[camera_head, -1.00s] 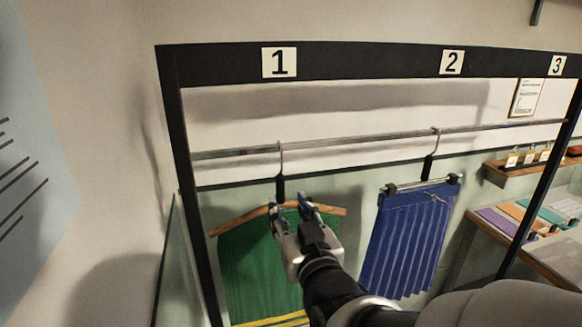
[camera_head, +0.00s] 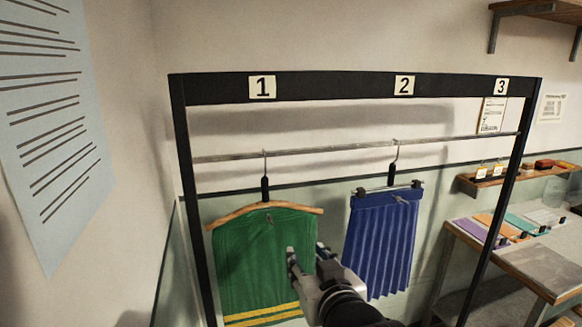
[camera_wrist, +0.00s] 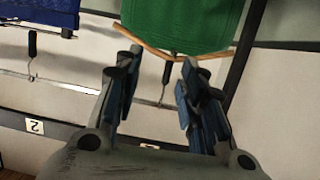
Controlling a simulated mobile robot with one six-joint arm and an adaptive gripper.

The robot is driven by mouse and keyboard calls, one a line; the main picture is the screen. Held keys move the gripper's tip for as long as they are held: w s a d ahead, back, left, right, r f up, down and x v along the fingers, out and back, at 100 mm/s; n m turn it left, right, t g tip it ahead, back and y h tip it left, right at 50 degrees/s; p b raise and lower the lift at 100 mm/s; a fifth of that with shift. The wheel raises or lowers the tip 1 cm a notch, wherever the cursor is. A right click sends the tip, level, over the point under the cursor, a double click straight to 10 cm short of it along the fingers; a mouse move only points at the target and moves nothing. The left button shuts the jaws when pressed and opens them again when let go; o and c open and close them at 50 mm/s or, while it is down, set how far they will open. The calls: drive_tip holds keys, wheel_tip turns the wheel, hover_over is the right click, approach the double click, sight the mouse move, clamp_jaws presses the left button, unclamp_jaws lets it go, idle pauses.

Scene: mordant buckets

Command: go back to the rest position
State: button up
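My gripper (camera_head: 306,262) is in front of the rack, before the right part of the green cloth (camera_head: 262,255). Its fingers are spread apart with nothing between them. In the wrist view my gripper (camera_wrist: 158,88) also shows open and empty, and the green cloth (camera_wrist: 185,22) lies beyond the fingertips. The green cloth has yellow stripes near its bottom and hangs from a wooden hanger (camera_head: 240,212) on the rail under sign 1. A pleated blue cloth (camera_head: 382,240) hangs from a clip hanger under sign 2.
The black rack frame (camera_head: 330,87) bears signs 1, 2 and 3 above a metal rail (camera_head: 330,149). Right of the rack stand a table (camera_head: 540,268) with coloured sheets and a small wall shelf (camera_head: 512,178). Under sign 3 the rail is bare.

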drive_tip(key=s+d+f+m+g+h, duration=0.1)
drive_tip(key=s+d+f+g, duration=0.1)
drive_tip(key=s, duration=0.6)
drive_tip(key=s+d+f+g+h, duration=0.1)
drive_tip(key=s+d+f+g, duration=0.2)
drive_tip(key=s, duration=0.5)
drive_tip(key=s+d+f+m+g+h, duration=0.1)
drive_tip(key=s+d+f+g, duration=0.1)
drive_tip(key=s+d+g, duration=0.3)
drive_tip(key=s+d, duration=0.1)
drive_tip(key=s, duration=0.2)
drive_tip(key=shift+s+f+m, duration=0.3)
drive_tip(key=shift+s+f, duration=0.05)
drive_tip(key=shift+c, duration=0.4)
